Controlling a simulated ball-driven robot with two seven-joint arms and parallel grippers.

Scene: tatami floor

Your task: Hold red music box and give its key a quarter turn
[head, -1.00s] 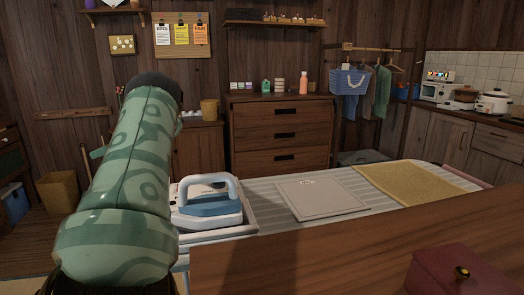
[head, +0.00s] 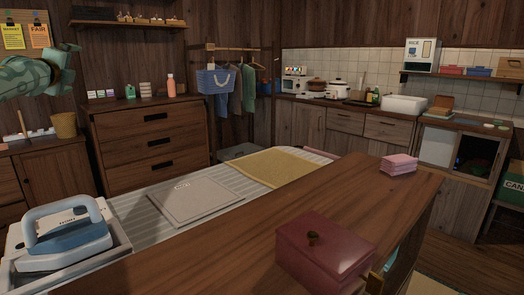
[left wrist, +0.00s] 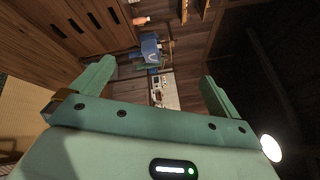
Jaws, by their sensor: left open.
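The red music box (head: 318,258) is a dark red, lidded box on the near part of the wooden counter (head: 225,250). My left gripper (head: 68,68) is raised at the upper left, far from the box. In the left wrist view its green fingers (left wrist: 154,88) are spread with nothing between them. My right gripper is not in view.
A blue-and-white iron (head: 68,235) stands on a tray at the left. The striped ironing board (head: 140,200) bears a flat pale board (head: 195,200) and a yellow cloth (head: 262,167). A pink stack (head: 399,164) sits at the counter's far end. The counter left of the box is clear.

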